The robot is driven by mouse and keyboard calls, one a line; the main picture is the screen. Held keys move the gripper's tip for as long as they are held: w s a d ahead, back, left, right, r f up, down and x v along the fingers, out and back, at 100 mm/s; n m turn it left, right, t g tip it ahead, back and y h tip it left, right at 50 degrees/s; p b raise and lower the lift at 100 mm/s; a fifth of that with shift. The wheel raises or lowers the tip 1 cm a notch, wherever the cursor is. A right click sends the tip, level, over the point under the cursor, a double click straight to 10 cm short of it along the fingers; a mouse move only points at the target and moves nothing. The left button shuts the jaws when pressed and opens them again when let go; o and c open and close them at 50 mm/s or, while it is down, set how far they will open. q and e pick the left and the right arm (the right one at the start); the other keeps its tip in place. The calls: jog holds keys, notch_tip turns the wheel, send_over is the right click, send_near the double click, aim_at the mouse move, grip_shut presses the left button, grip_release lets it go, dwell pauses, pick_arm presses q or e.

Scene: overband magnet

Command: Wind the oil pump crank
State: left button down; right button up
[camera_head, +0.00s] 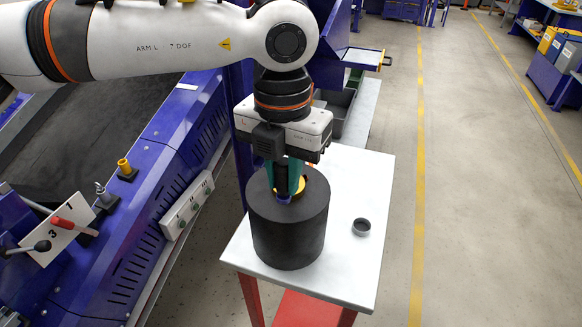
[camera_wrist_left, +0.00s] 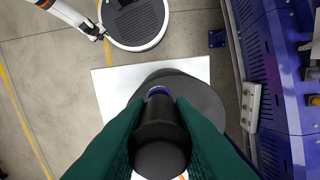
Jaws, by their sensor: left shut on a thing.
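A large black drum-shaped body (camera_head: 290,236), which I take to be the oil pump, stands on a white-topped table (camera_head: 345,275). My left gripper (camera_head: 289,188) points down at its top, with green fingers. In the left wrist view the fingers (camera_wrist_left: 158,130) are shut on a black round handle (camera_wrist_left: 160,158), which I take to be the crank's grip. A blue part (camera_wrist_left: 158,91) shows just beyond it, and a yellow part (camera_head: 314,186) shows beside the fingers. The rest of the crank is hidden. My right gripper (camera_wrist_left: 97,36) seems to show small at upper left in the wrist view; its jaws are unclear.
A small dark cup (camera_head: 361,227) sits on the table right of the drum. A blue machine frame (camera_head: 150,215) with a lever panel (camera_head: 62,232) and a socket strip (camera_head: 187,207) stands close on the left. The floor to the right is open, with yellow lines (camera_head: 419,200).

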pick_arm(q)
jog(key=shift+w+a+b, duration=0.3)
jog(key=shift+w+a, duration=0.05)
jog(key=shift+a, duration=0.65)
jog(key=shift+w+a, duration=0.45)
jog(key=shift+a, duration=0.2)
jog(key=shift+w+a, duration=0.2)
jog(key=shift+w+a, duration=0.6)
jog(key=shift+w, duration=0.2)
